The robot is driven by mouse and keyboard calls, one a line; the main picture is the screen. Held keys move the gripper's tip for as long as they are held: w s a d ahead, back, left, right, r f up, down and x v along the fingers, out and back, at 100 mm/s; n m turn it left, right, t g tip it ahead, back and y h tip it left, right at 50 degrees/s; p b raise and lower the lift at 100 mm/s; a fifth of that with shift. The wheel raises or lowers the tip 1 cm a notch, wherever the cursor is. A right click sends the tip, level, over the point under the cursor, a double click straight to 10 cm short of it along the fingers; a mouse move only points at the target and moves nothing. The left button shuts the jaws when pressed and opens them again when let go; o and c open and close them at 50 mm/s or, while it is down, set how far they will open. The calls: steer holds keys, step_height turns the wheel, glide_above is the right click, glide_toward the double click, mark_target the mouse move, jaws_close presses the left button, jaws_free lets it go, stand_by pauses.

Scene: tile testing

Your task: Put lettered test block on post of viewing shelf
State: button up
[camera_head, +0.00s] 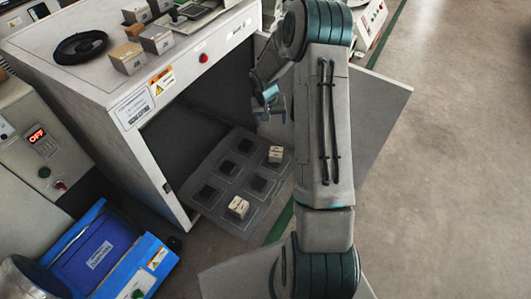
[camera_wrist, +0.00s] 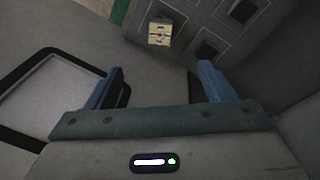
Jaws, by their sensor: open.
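A grey viewing shelf (camera_head: 224,178) sticks out of the cabinet opening and carries several dark square posts (camera_head: 207,194). One pale block with dark marks (camera_head: 238,207) sits at its near corner. Another pale block (camera_head: 276,154) sits at its right side. My gripper (camera_head: 275,100) is open and empty, above and behind the shelf, partly hidden by my arm. In the wrist view the open fingers (camera_wrist: 160,70) point toward one marked pale block (camera_wrist: 160,34), which lies beyond them and apart from them. Its letters are too small to read.
The cabinet top (camera_head: 60,75) holds several small blocks (camera_head: 129,57) and a black cable coil (camera_head: 80,47). An open door panel (camera_head: 385,105) stands right of my arm. The floor (camera_head: 450,190) at right is clear.

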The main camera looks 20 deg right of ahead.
steer(key=s+a+r+n, duration=0.1)
steer(key=s+a+r, duration=0.3)
steer(key=s+r, duration=0.35)
steer(key=s+a+r+n, duration=0.1)
steer(key=s+a+r, duration=0.2)
steer(key=s+r, duration=0.45)
steer(key=s+a+r+n, duration=0.1)
steer(key=s+a+r, duration=0.2)
steer(key=s, duration=0.4)
steer(key=s+a+r+n+y, duration=0.1)
steer(key=s+a+r, duration=0.2)
steer(key=s, duration=0.4)
steer(key=shift+s+a+r+y, duration=0.3)
steer(key=shift+a+r, duration=0.1)
steer(key=shift+r, duration=0.25)
